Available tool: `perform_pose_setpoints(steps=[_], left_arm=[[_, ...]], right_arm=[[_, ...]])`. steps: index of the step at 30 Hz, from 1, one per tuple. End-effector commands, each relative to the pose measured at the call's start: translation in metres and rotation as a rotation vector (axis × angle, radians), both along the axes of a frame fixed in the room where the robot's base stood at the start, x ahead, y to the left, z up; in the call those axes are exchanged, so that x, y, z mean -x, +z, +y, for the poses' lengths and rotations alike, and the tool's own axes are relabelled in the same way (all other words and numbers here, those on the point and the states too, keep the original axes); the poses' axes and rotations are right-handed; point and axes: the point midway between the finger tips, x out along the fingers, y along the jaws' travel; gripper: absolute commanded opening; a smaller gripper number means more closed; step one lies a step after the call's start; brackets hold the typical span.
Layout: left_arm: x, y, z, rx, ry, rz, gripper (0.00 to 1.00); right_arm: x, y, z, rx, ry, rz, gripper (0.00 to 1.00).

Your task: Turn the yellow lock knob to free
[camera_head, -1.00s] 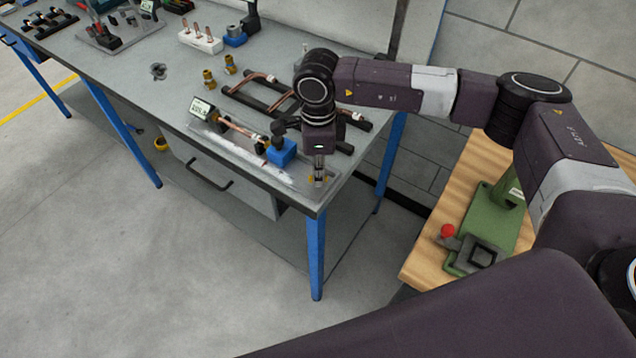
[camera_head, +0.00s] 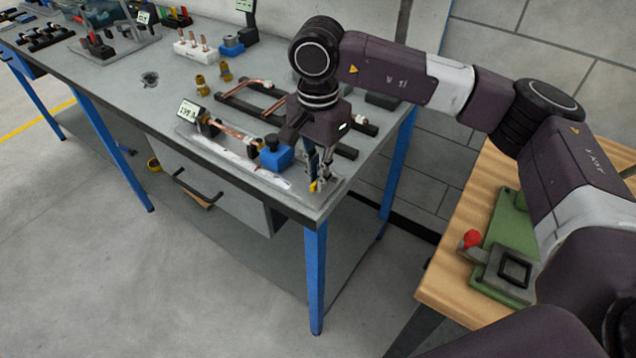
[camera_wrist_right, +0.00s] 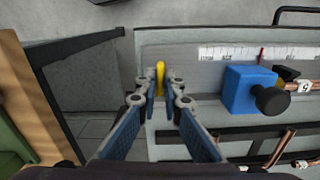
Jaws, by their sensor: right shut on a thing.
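The yellow lock knob (camera_head: 313,187) is at the right end of the grey measuring fixture (camera_head: 262,183), near the bench's front corner. In the right wrist view the knob (camera_wrist_right: 160,76) is a narrow yellow bar, standing lengthwise between my fingertips. My right gripper (camera_head: 321,183) points down at the knob and is shut on it, its fingertips (camera_wrist_right: 160,88) on either side. The fingers hide part of the knob in the head view. My left gripper is not in view.
A blue block with a black knob (camera_head: 276,155) sits close left of my right gripper. A copper tube (camera_head: 230,131) lies on the fixture beside a small display (camera_head: 190,110). A black rack (camera_head: 255,102) is behind. A green press with a red ball (camera_head: 472,239) stands on the wooden table.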

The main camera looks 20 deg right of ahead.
Motion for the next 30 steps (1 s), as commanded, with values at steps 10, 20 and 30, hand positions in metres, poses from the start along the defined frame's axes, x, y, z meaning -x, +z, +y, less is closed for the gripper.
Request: perform_pose_setpoints(steps=[10, 20, 30], left_arm=[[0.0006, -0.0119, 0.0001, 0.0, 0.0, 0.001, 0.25], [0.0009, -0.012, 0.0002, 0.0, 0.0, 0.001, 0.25], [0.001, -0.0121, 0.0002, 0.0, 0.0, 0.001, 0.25]], right_arm=[[-0.0021, 0.0029, 0.0002, -0.003, 0.097, -0.008, 0.0], [-0.0024, 0.0039, 0.0002, -0.002, 0.108, -0.008, 0.0], [-0.0016, 0.0025, 0.0002, -0.001, 0.107, -0.005, 0.25]])
